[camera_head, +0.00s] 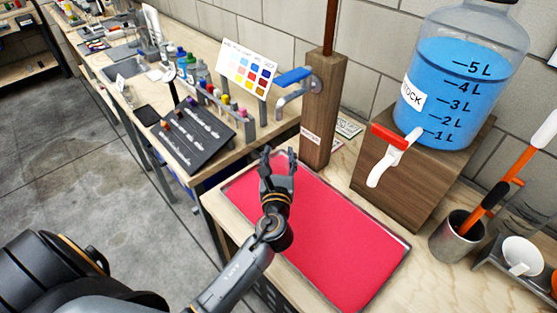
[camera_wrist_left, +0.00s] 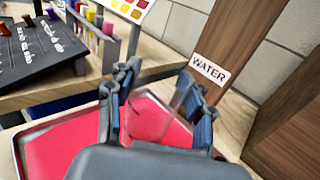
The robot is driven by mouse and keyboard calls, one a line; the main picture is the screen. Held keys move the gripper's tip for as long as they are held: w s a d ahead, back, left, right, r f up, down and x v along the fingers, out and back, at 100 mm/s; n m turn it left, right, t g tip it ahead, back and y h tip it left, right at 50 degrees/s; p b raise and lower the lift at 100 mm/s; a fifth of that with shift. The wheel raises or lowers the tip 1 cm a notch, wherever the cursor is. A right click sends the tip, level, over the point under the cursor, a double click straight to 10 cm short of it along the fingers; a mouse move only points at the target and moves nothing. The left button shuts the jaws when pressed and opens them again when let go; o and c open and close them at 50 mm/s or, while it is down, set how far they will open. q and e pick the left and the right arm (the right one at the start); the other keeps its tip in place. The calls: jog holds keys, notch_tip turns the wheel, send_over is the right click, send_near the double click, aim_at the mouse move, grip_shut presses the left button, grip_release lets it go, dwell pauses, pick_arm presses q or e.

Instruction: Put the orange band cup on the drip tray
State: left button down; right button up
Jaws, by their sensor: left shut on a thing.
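My left gripper (camera_head: 279,160) is over the far left part of a shallow metal-rimmed tray (camera_head: 388,273) with a red floor, which looks like the drip tray. In the left wrist view the gripper (camera_wrist_left: 158,98) has its fingers apart around a faint, see-through thing (camera_wrist_left: 180,94), apparently a clear cup. Its outline is hard to make out, and I see no orange band on it. I cannot tell its height above the tray. My right gripper is not in view.
A wooden post (camera_head: 318,110) with a blue-handled tap (camera_head: 294,77) stands just beyond the gripper. A stock bottle (camera_head: 455,85) with a red-handled tap (camera_head: 390,137) stands on a wooden block at right. A metal holder (camera_head: 455,238) stands right of the tray. The tray's middle is clear.

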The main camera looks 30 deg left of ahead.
pick_arm(q)
jog(key=shift+f, duration=0.5)
jog(key=shift+f, duration=0.2)
jog(key=c, duration=0.6)
grip_release()
jog(key=shift+o, duration=0.2)
jog(key=shift+r, duration=0.3)
jog(key=b+v, duration=0.2)
jog(key=v, duration=1)
